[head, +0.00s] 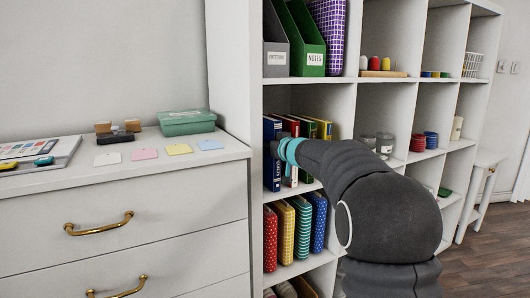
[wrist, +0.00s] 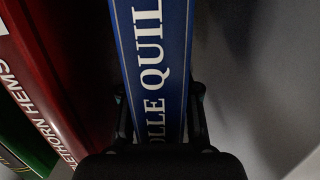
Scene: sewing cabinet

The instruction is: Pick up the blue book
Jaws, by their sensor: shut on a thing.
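The blue book (head: 271,129) stands upright at the left end of the row in the middle shelf compartment in the head view. In the wrist view its spine (wrist: 152,45), with white lettering reading "OLLE QUIL", runs between the two dark fingers of my gripper (wrist: 160,105). The fingers are shut on the book's sides. In the head view my arm reaches across the front of the books and hides part of them; the fingertips are hard to make out there.
A red book (wrist: 50,85) stands close beside the blue one, with a green book (wrist: 18,140) beyond. The compartment wall is close on the other side. Patterned binders (head: 295,226) fill the shelf below. A drawer cabinet (head: 120,215) stands at the left.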

